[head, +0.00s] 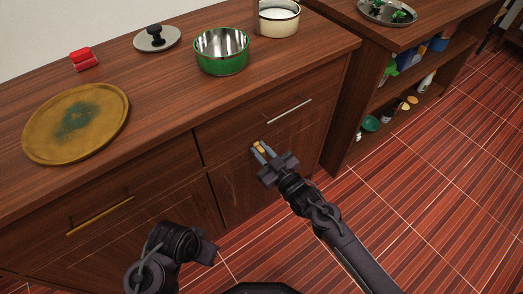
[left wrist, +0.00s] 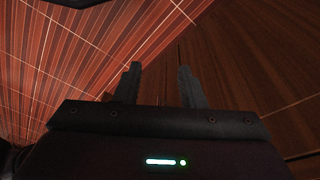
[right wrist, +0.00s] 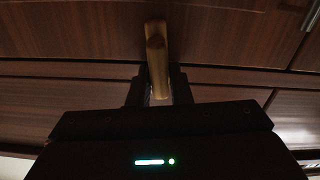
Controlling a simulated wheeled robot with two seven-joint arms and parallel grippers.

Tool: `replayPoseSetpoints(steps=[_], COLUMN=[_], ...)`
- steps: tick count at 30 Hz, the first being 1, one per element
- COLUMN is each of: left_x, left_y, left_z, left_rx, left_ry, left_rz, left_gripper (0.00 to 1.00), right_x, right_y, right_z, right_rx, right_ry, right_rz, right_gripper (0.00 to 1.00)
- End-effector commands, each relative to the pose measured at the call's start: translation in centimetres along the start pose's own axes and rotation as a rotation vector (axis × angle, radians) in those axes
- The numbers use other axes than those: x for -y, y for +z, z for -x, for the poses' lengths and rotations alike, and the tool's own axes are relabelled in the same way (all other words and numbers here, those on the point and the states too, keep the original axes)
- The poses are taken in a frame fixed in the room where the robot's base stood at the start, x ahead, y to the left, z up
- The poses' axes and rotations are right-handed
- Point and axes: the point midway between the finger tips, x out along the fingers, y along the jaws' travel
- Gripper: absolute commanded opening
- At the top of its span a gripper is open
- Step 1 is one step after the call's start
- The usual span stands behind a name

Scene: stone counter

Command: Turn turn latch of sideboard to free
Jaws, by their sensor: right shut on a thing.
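The sideboard (head: 165,172) is dark brown wood with drawers and doors. A small brass turn latch (head: 260,149) sits on its front, below the right drawer. In the right wrist view the latch (right wrist: 157,62) is a golden bar pointing out between the fingers. My right gripper (head: 262,153) is shut on the latch; its fingers (right wrist: 158,88) lie on both sides of it. My left gripper (left wrist: 160,85) is open and empty, in front of the sideboard near the floor. Its fingers are hidden in the head view, where only the left wrist and arm show.
On the sideboard top stand a yellow plate (head: 108,98), a red object (head: 83,60), a grey dish with a black knob (head: 157,39), a green bowl (head: 221,63) and a cream pot (head: 277,24). A silver handle (head: 290,110) is above the latch. An open shelf unit (head: 372,85) stands right.

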Motion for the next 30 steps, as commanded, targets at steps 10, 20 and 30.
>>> replayPoseSetpoints(steps=[10,20,30], left_x=[0.7,1.4,1.4], left_y=[0.4,0.5,1.0], left_z=[0.5,0.9,1.0], left_rx=[0.038,0.066,0.095], left_ry=[-0.011,-0.023,-0.023], left_rz=[0.015,0.027,0.035], left_gripper=[0.36,0.36,0.36], right_x=[-0.3,-0.5,-0.7], right_y=[-0.1,-0.2,-0.3], right_z=[0.0,0.0,0.0], right_rx=[0.001,0.000,0.000], right_ry=[-0.002,-0.003,-0.002], right_rz=[0.313,0.627,0.950], right_gripper=[0.00,0.00,0.00])
